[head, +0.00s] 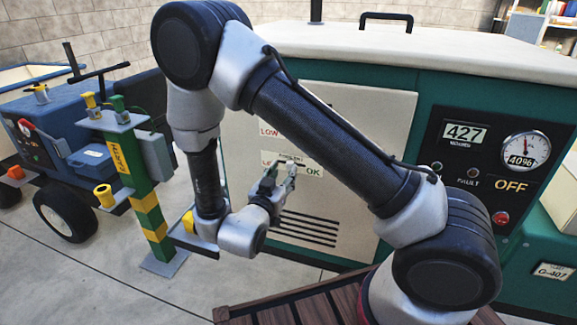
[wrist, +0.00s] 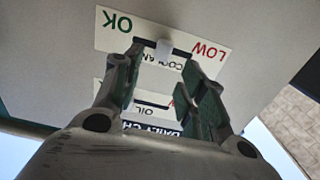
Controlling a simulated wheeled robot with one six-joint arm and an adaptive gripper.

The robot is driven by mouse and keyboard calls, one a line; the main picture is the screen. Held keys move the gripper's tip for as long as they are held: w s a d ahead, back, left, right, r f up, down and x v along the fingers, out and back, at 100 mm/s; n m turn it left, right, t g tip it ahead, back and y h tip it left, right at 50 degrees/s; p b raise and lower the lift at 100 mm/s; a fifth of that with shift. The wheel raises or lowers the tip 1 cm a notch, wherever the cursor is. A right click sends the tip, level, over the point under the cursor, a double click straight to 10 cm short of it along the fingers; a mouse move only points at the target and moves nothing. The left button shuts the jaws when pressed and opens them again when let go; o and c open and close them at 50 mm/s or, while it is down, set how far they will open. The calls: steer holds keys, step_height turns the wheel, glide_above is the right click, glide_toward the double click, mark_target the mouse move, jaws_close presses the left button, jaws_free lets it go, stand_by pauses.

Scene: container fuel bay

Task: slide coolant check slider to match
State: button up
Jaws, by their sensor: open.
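The coolant check plate (wrist: 108,32) is a white strip on the cabinet door, upside down in the wrist view, with green OK at left and red LOW at right. Its pale slider knob (wrist: 164,48) stands near the middle of a dark slot. My gripper (wrist: 158,68) is open, its green-grey fingers on either side of the knob in the picture; I cannot tell whether they touch it. In the head view my gripper (head: 276,182) is at the lower plate (head: 297,165) and covers part of it. The oil plate (wrist: 150,98) is partly hidden by the fingers.
The beige door (head: 375,125) belongs to a green generator cabinet with a gauge (head: 525,150) and red button (head: 501,218) at right. Vent slots (head: 305,230) lie below the plates. A green-yellow post (head: 148,205) and a blue vehicle (head: 50,130) stand at left.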

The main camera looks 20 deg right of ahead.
mark_target(289, 163)
steer(key=shift+x, duration=2.35)
jaws_close()
